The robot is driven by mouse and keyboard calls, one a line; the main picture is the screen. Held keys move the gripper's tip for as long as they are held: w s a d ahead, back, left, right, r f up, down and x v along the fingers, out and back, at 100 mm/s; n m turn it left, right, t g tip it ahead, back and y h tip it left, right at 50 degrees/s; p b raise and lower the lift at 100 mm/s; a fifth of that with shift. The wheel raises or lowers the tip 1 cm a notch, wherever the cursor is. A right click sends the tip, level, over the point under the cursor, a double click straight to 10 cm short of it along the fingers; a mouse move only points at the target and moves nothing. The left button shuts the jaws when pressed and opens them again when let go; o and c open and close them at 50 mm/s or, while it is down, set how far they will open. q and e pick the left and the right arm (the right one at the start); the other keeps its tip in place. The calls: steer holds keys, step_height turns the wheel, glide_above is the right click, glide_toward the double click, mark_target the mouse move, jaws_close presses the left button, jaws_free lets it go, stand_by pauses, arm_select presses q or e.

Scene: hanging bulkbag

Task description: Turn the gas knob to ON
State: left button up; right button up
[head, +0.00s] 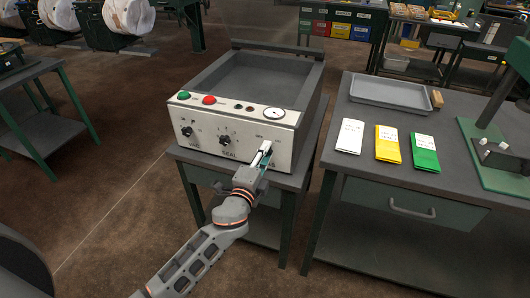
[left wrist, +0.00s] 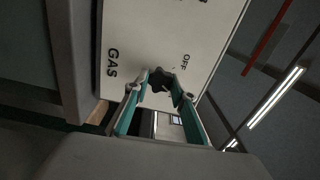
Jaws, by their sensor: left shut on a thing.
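The sealing machine (head: 245,118) has a white front panel with knobs labelled along its lower edge. The black gas knob (left wrist: 159,77) is at the panel's right end, beside the word GAS; OFF is printed near it in the left wrist view. My left gripper (head: 264,156) reaches up to the panel and is shut on the gas knob, one teal-lined finger on each side of it. In the head view the gripper mostly hides the knob. Which way its pointer faces cannot be told. My right gripper is not in view.
The panel also holds a green button (head: 183,95), a red button (head: 209,100), a round dial (head: 274,113) and two other knobs. A table at the right bears a grey tray (head: 390,93) and white, yellow and green packets. Open floor lies at the left.

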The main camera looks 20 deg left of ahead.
arm_select(q)
steer(key=shift+m, duration=1.1)
steer(key=shift+p, duration=0.3)
steer(key=o, duration=1.1)
steer(key=s, duration=1.2)
steer(key=shift+a, duration=0.15)
steer(key=shift+f, duration=0.1)
